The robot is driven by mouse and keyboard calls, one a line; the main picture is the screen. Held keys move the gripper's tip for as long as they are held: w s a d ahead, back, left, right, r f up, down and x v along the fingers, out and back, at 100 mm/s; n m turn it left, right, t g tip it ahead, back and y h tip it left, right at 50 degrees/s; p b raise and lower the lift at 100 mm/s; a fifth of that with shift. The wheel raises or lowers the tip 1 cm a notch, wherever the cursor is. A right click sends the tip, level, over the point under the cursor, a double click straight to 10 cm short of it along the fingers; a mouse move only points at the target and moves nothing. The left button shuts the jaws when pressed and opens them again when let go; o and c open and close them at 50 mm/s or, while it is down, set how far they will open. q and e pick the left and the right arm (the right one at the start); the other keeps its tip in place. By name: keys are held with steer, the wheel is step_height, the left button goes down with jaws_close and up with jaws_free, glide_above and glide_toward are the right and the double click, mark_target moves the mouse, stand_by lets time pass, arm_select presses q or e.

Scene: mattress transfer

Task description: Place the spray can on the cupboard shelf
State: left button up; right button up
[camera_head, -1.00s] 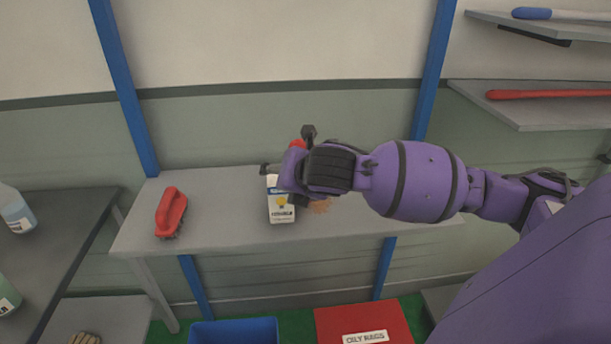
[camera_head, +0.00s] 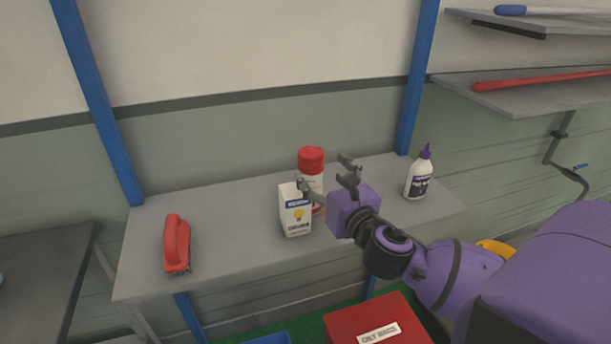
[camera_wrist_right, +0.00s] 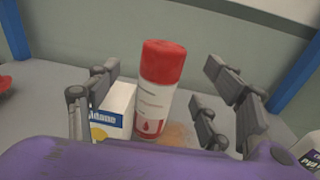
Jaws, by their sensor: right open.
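The spray can (camera_head: 311,172), white with a red cap, stands upright on the grey shelf (camera_head: 225,215), behind a small white carton (camera_head: 295,212). My right gripper (camera_head: 325,175) is open and empty, in front of and to the right of the can. In the right wrist view, the can (camera_wrist_right: 159,95) stands between the open fingers (camera_wrist_right: 165,85), with space on its right; the carton (camera_wrist_right: 115,108) is by the left fingers. I cannot tell whether the fingers touch the carton. My left gripper is not in view.
A red brush (camera_head: 175,243) lies at the shelf's left, and a white bottle with a purple cap (camera_head: 419,175) stands at its right. A red box (camera_head: 375,322) is below. Wall shelves (camera_head: 530,92) are at upper right. The back left of the grey shelf is clear.

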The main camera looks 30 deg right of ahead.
mark_target(317, 167)
steer(key=shift+w+d, duration=0.1)
steer(key=shift+d, duration=0.1)
steer(key=shift+w+d, duration=0.1)
steer(key=shift+d, duration=0.05)
steer(key=shift+w+d+r, duration=0.1)
steer(key=shift+w+d, duration=0.05)
steer(key=shift+w, duration=0.35)
steer(key=shift+w+d+r, duration=0.1)
steer(key=shift+w, duration=0.4)
steer(key=w, duration=0.4)
steer(key=shift+f+p, duration=0.3)
steer(key=shift+w+d+f, duration=0.15)
steer(key=shift+w, duration=0.2)
steer(key=c, duration=1.1)
jaws_close()
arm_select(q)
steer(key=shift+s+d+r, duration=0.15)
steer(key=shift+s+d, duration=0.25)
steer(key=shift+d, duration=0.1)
